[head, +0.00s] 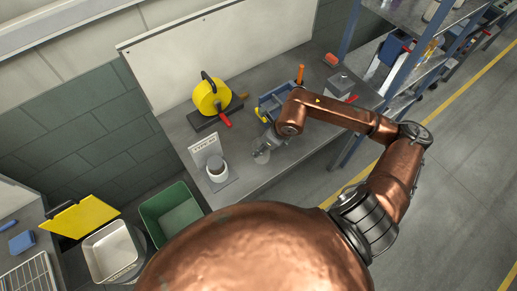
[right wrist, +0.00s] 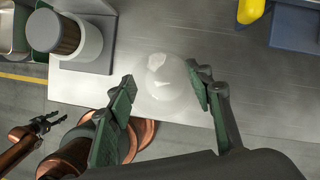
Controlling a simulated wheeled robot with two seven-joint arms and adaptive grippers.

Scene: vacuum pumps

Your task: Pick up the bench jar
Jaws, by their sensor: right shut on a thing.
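The bench jar (head: 262,157) is a small clear, whitish jar near the front edge of the grey workbench (head: 258,182). In the right wrist view the jar (right wrist: 165,82) sits between the two green-padded fingers. My right gripper (head: 268,146) is shut on it, with the fingers at its two sides. I cannot tell whether the jar's base touches the bench. My left gripper (right wrist: 50,121) shows at the lower left of the right wrist view, over the floor, with its dark fingers apart and empty. It does not show in the head view.
A yellow pump (head: 211,97) sits behind, and a blue holder (head: 274,101) is near my right gripper. A green bin (head: 171,212) stands below the bench. Bare bench lies around the jar.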

